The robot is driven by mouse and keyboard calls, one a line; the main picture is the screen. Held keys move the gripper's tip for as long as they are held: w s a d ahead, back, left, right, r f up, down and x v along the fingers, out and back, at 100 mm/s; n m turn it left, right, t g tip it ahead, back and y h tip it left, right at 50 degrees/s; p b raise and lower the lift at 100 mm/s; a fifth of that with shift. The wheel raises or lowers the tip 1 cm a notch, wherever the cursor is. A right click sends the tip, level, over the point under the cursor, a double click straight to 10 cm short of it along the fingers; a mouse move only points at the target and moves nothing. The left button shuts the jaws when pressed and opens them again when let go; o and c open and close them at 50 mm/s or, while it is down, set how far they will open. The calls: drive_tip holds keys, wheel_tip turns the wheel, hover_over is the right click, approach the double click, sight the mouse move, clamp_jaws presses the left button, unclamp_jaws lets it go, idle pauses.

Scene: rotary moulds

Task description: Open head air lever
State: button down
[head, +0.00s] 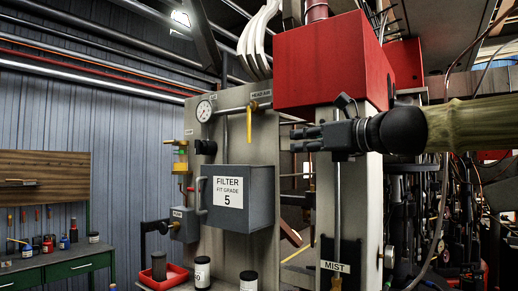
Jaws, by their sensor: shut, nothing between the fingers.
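The yellow lever (249,123) hangs straight down from a grey pipe, just left of the HEAD AIR label (261,94) on the grey panel (235,150). My gripper (293,140) comes in from the right on its arm. Its fingers point left, to the right of the lever and slightly lower in the picture. It is shut and empty, and a visible gap in the picture separates it from the lever. How far apart they are in depth I cannot tell.
A red housing (322,65) overhangs behind my gripper, above a pale column (345,225) labelled MIST. A pressure gauge (205,111) and a grey FILTER box (240,198) are on the panel. Several pale curved hooks (258,40) rise above it. A red tray (166,276) sits lower left.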

drive_tip(key=s+r, duration=0.2)
drive_tip(key=s, duration=0.2)
drive_tip(key=p, duration=0.1)
approach(250, 141)
drive_tip(key=p+x, duration=0.2)
drive_tip(key=x, duration=0.2)
drive_tip(key=shift+r, duration=0.2)
drive_tip(key=shift+w+a+f+p, duration=0.15)
drive_tip(key=shift+w+a, duration=0.25)
drive_tip(key=shift+w, duration=0.2)
drive_tip(key=shift+w+a+f+p, duration=0.15)
drive_tip(key=shift+w+a, duration=0.2)
drive_tip(key=shift+w, duration=0.25)
drive_tip(key=shift+a+r, duration=0.15)
drive_tip(key=shift+a, duration=0.05)
